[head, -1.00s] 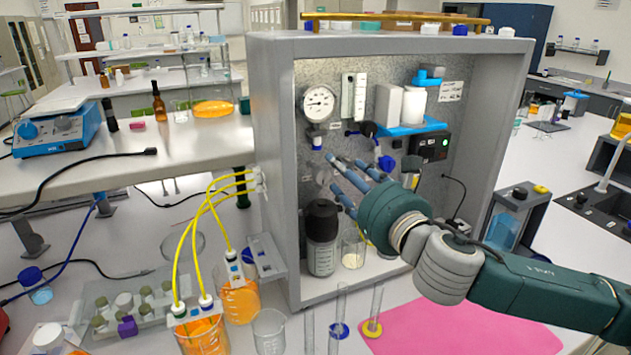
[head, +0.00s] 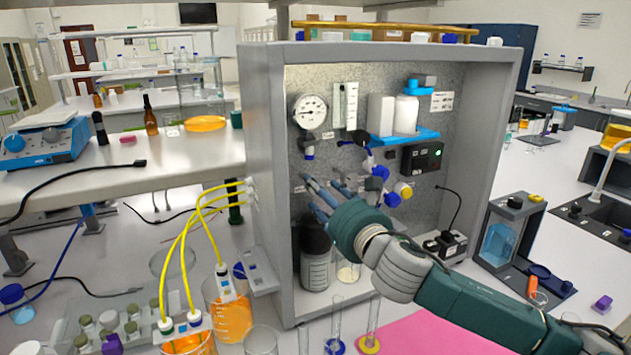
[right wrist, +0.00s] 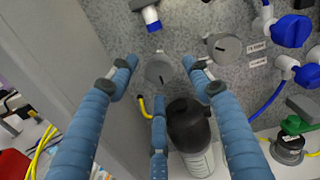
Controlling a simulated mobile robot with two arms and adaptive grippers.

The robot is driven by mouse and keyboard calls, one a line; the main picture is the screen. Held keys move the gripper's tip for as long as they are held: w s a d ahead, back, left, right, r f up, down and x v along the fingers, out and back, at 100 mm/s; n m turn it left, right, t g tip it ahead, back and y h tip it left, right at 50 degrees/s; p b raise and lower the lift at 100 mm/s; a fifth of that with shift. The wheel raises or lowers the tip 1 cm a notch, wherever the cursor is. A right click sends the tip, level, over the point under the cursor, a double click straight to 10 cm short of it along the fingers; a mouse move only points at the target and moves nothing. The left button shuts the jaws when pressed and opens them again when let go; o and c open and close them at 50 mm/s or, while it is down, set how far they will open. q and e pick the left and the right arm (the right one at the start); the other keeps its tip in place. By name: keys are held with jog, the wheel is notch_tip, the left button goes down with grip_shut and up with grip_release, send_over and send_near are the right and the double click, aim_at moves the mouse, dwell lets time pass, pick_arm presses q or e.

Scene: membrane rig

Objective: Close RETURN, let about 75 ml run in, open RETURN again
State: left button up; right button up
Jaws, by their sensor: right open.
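My right gripper (head: 316,198) is at the left part of the rig's back panel (head: 355,70), under the round gauge (head: 310,112). In the right wrist view its three blue fingers (right wrist: 158,85) are spread open around a round grey knob (right wrist: 160,68) with a dark mark; contact is not visible. A second grey knob (right wrist: 222,46) is to the right, with small labels I cannot read. I cannot tell which knob is RETURN. A dark-capped bottle (head: 316,268) stands below the hand. A small beaker (head: 347,272) with pale contents stands beside it, partly hidden. My left gripper is not in view.
Blue-handled valves (right wrist: 291,30) are right of the knobs. The cabinet's left wall (head: 262,130) is close to the hand. Yellow tubes (head: 190,245) run to beakers of orange liquid (head: 232,318).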

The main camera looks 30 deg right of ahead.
jog(key=shift+w, duration=1.25)
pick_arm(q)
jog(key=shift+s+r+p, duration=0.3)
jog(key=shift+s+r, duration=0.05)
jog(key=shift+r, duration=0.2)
pick_arm(e)
jog(key=shift+w, duration=0.4)
jog(key=c, duration=1.2)
